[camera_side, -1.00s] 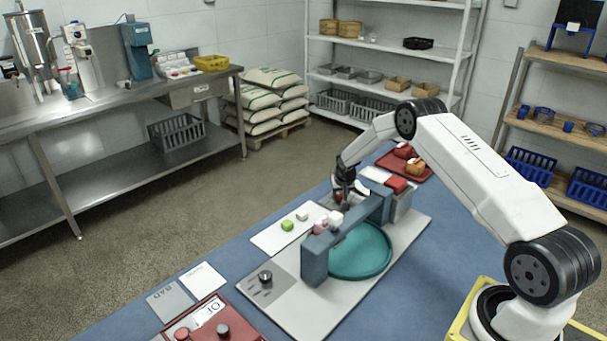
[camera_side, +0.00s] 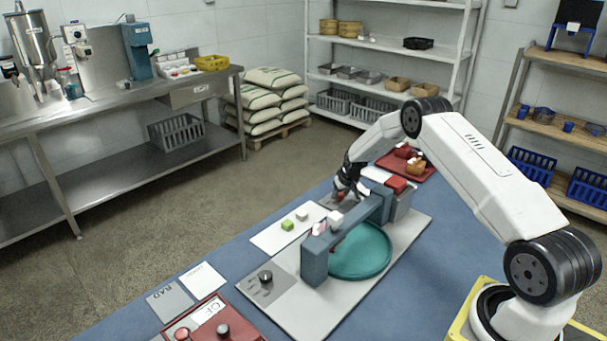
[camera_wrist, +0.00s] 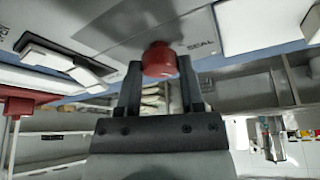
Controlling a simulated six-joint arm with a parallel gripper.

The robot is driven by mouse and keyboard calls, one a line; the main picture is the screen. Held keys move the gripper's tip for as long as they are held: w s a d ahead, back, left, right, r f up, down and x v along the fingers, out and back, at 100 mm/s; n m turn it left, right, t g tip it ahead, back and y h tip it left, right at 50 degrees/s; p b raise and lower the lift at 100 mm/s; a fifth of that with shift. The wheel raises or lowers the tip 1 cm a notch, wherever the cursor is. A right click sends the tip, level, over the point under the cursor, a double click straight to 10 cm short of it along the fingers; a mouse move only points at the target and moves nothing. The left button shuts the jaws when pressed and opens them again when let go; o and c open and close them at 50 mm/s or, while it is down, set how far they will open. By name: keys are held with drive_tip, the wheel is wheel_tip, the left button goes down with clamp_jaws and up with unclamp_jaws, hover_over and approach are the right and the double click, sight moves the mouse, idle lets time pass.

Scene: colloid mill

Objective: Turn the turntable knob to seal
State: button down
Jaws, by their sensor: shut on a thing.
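A red knob (camera_wrist: 159,60) stands between my two fingertips in the wrist view, beside a printed "SEAL" label (camera_wrist: 201,45) on a grey plate. My gripper (camera_wrist: 160,78) is shut on it. In the side view my gripper (camera_side: 343,192) is low behind the blue-grey bridge, at the far part of the pale base board (camera_side: 405,238). The knob is mostly hidden there by the fingers. The teal turntable (camera_side: 362,252) lies flat under the bridge. I cannot tell which way the knob points.
The blue-grey bridge (camera_side: 347,235) stands close in front of my gripper, with small light blocks on top. A dark knob (camera_side: 265,277) is at the board's near left. A white sheet with green and white blocks (camera_side: 287,225) lies to the left. A red tray (camera_side: 407,165) is behind.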

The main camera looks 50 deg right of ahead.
idle(0.3)
drive_tip(key=shift+c, duration=1.1)
unclamp_jaws()
drive_tip(key=shift+w+a+m+g+h, duration=0.1)
drive_tip(key=shift+m+g+h, duration=0.2)
drive_tip(key=shift+m, duration=0.75)
drive_tip(key=shift+a+m+g+h, duration=0.1)
drive_tip(key=shift+m+h, duration=0.3)
drive_tip(key=shift+m, duration=0.65)
drive_tip(key=shift+r, duration=0.35)
drive_tip(key=v, duration=0.7)
drive_tip(key=s+a+r+n, duration=0.1)
drive_tip(key=s+a+r, duration=0.2)
drive_tip(key=a, duration=0.3)
drive_tip(key=s+a+r+n+y, duration=0.1)
drive_tip(key=s+a+r+n, duration=0.1)
drive_tip(key=s+a, duration=0.3)
drive_tip(key=s+a+r+n+y, duration=0.1)
drive_tip(key=s+a+r, duration=0.3)
drive_tip(key=a, duration=0.5)
drive_tip(key=shift+s+a+r+n, duration=0.1)
drive_tip(key=shift+s+r+n, duration=0.1)
drive_tip(key=shift+r+n, duration=0.35)
drive_tip(key=shift+s+a+n, duration=0.35)
drive_tip(key=shift+s+a, duration=0.1)
drive_tip(key=shift+s, duration=0.15)
